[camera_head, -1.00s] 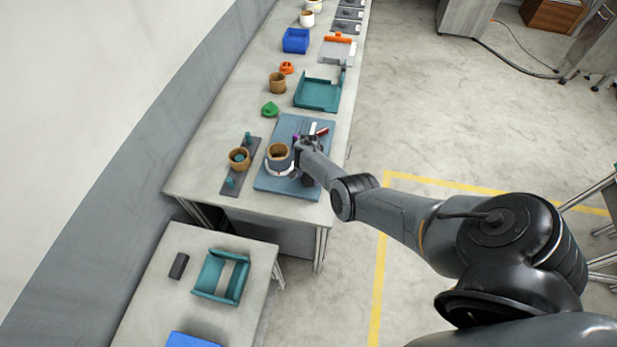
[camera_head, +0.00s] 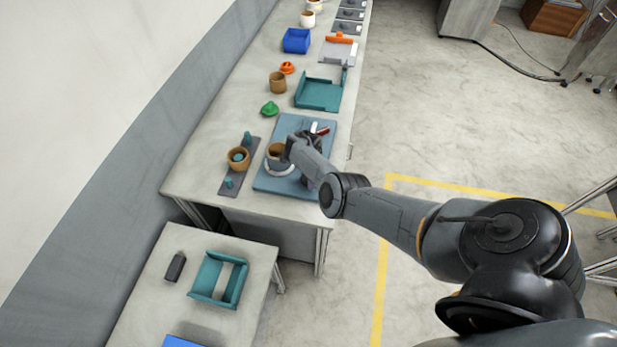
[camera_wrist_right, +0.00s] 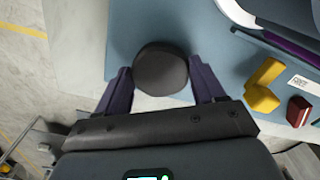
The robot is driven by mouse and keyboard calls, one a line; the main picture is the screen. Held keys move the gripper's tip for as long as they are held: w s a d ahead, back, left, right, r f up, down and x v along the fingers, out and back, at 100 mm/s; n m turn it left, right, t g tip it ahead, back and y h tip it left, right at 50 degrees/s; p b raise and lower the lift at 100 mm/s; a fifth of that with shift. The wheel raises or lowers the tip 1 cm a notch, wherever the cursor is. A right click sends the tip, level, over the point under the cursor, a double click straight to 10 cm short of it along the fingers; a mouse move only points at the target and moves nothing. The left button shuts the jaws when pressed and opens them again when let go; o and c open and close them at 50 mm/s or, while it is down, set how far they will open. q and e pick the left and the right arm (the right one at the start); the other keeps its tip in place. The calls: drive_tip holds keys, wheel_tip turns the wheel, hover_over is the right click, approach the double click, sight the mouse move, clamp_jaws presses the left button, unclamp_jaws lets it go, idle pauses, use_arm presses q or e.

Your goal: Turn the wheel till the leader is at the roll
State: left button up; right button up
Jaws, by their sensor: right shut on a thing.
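A round dark knob (camera_wrist_right: 161,70) sits between the purple fingers of my right gripper (camera_wrist_right: 161,86) in the right wrist view, over a blue board (camera_wrist_right: 130,25). The gripper is shut on it. In the head view my right gripper (camera_head: 300,158) is above the board (camera_head: 268,184), and the arm hides the knob. A brown roll (camera_head: 273,151) stands in a pale ring (camera_head: 279,170) just left of the gripper, partly covered by it. I cannot make out the leader clearly. My left gripper is not in view.
Yellow (camera_wrist_right: 262,88) and red (camera_wrist_right: 298,111) pieces lie beside the gripper in the wrist view. A grey plate (camera_head: 232,190) with another brown roll (camera_head: 238,158) stands left of the board. A green piece (camera_head: 269,109) and a teal tray (camera_head: 320,94) lie beyond.

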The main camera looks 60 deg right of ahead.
drive_tip(key=shift+m, duration=0.4)
drive_tip(key=o, duration=1)
drive_tip(key=shift+o, duration=0.2)
drive_tip(key=shift+r, duration=0.1)
wheel_tip(320, 180, up, 11)
drive_tip(key=p, duration=0.3)
drive_tip(key=shift+f, duration=0.2)
